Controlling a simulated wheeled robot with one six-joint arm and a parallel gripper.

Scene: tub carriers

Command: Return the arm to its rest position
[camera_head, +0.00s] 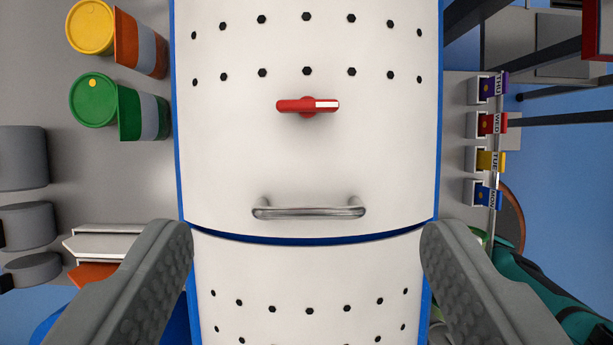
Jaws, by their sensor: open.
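My gripper (307,245) shows at the bottom of the view with its two grey fingers wide apart. It is open, and nothing is between the fingers except the view of the white panel behind. The white panel (230,150) with blue edges fills the middle. It carries a red knob (308,105) with a white end and, below that, a metal bar handle (308,208). Rows of dark holes run above and below. I cannot tell whether the fingers touch the panel.
At left are a yellow-lidded tub (90,27), a green-lidded tub (93,100) and grey cylinders (22,158). At right are day-labelled boxes (487,124) in several colours and a dark green object (545,290) behind the right finger. Dark bars (550,75) cross the upper right.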

